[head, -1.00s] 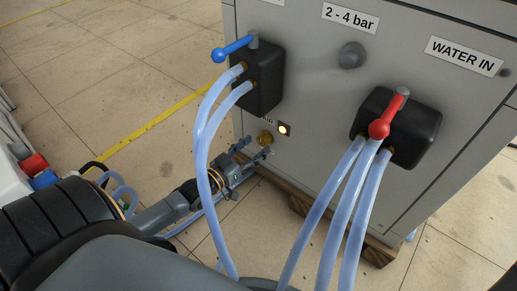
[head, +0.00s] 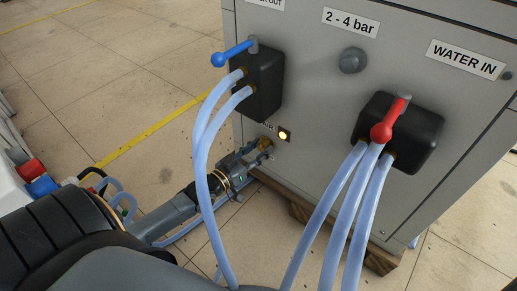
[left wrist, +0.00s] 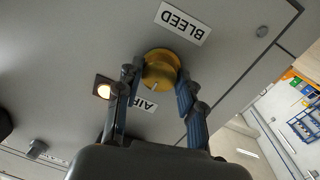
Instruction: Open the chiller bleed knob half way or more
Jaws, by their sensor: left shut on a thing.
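The brass bleed knob (left wrist: 160,69) sits on the grey cabinet face under a label reading BLEED (left wrist: 182,22), which is upside down in the left wrist view. In the head view the knob (head: 264,143) is low on the cabinet, mostly hidden by the gripper. My left gripper (left wrist: 157,82) has a finger on each side of the knob and is shut on it. In the head view the left gripper (head: 256,155) reaches the cabinet from the left. My right gripper is not in view.
A lit round lamp (head: 283,135) is beside the knob. Pale blue hoses (head: 201,160) hang in front of my left arm from a black block with a blue lever (head: 233,54). A red lever (head: 388,122) and more hoses (head: 335,205) are to the right.

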